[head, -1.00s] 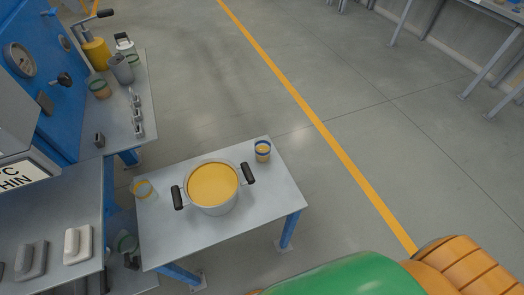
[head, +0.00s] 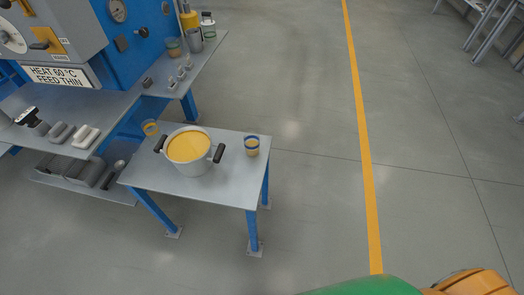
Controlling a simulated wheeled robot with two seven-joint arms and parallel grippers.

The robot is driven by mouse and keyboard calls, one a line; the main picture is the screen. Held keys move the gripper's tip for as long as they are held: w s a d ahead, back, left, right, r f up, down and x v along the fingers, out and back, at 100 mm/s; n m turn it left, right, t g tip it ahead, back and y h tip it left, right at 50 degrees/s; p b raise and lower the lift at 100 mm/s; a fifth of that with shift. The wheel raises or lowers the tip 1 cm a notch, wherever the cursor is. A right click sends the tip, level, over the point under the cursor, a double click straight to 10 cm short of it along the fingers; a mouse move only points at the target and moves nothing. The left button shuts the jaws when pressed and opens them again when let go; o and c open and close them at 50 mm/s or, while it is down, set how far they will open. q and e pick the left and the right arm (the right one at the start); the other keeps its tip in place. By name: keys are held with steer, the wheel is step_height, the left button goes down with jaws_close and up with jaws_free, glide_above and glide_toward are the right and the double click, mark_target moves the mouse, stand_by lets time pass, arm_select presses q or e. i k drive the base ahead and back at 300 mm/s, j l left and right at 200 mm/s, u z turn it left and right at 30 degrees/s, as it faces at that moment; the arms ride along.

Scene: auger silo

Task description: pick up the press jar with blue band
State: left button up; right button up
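A small jar with a blue band (head: 252,145) stands upright at the right end of the small table (head: 222,193), with yellow-orange content below the band. Another small jar with yellow content (head: 151,128) is at the table's left end; it looks tilted and its band colour is hard to tell. A pot (head: 189,150) with two dark handles and yellow content stands between them. Neither of my grippers is in view.
A grey workbench (head: 105,105) with several grey and white blocks adjoins on the left, below a blue machine (head: 140,45) with a gauge. A side shelf (head: 205,58) holds containers. Open floor with a yellow line (head: 362,140) lies to the right.

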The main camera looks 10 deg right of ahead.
mark_target(251, 139)
steer(key=l+u, duration=0.3)
steer(key=l, duration=0.35)
steer(key=l+u, duration=0.35)
steer(key=l, duration=0.25)
steer(key=k+l+u, duration=0.15)
steer(key=l+u, duration=0.15)
steer(key=l, duration=0.3)
steer(key=i+l+u, duration=0.2)
steer(key=l+u, duration=0.15)
steer(key=l, duration=0.45)
steer(key=l+u, duration=0.4)
steer(key=l, duration=0.4)
steer(key=l+u, duration=0.35)
steer(key=l, duration=0.5)
